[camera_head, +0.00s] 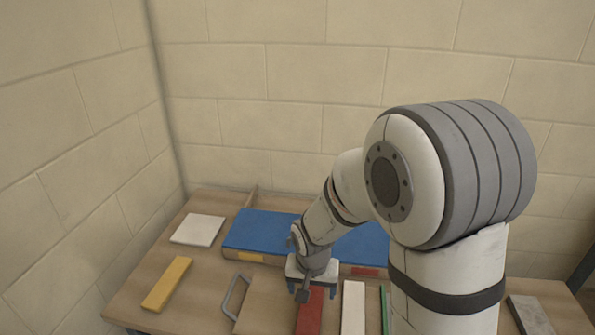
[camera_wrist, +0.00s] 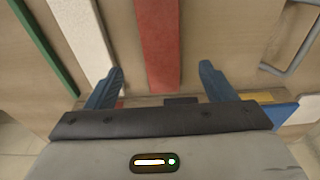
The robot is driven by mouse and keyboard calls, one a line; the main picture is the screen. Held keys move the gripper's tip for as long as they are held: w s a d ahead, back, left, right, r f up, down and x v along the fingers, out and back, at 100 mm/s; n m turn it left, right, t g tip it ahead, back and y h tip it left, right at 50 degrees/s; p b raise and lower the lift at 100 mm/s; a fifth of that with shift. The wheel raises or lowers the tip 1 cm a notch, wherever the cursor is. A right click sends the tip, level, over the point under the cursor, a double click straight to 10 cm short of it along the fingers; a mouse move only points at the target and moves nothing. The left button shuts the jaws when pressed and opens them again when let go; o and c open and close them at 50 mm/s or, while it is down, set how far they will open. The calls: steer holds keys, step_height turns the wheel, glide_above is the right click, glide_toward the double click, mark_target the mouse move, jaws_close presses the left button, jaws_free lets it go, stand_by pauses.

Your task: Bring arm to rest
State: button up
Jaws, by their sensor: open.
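My gripper (camera_head: 312,288) hangs over the table at the end of my bent arm. In the wrist view its two blue fingers (camera_wrist: 160,82) are spread wide with nothing held between them. A red bar (camera_head: 310,311) lies on the table below the gripper; the wrist view shows the red bar (camera_wrist: 158,42) just beyond the gap between the fingertips. Its near end is cut off in the head view. I cannot tell the exact height of the fingertips above it.
A blue flat box (camera_head: 258,231) lies behind the gripper, partly hidden by my arm. A white bar (camera_head: 353,308) and a green strip (camera_head: 384,312) lie right. A grey handle (camera_head: 233,296), yellow bar (camera_head: 167,284) and white square (camera_head: 198,230) lie left. Walls stand behind and left.

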steer(key=s+d+r+p, duration=0.3)
steer(key=s+r, duration=0.2)
steer(key=r, duration=0.4)
steer(key=s+d+r+n+p, duration=0.1)
steer(key=s+d+r+p, duration=0.3)
steer(key=r, duration=0.4)
steer(key=s+d+r+n+p, duration=0.1)
steer(key=s+d+r+p, duration=0.2)
steer(key=s+r, duration=0.3)
step_height(320, 180, up, 4)
steer(key=shift+d+f+t+p, duration=0.25)
steer(key=shift+t+p, duration=0.15)
steer(key=shift+p, duration=0.3)
steer(key=shift+s, duration=0.1)
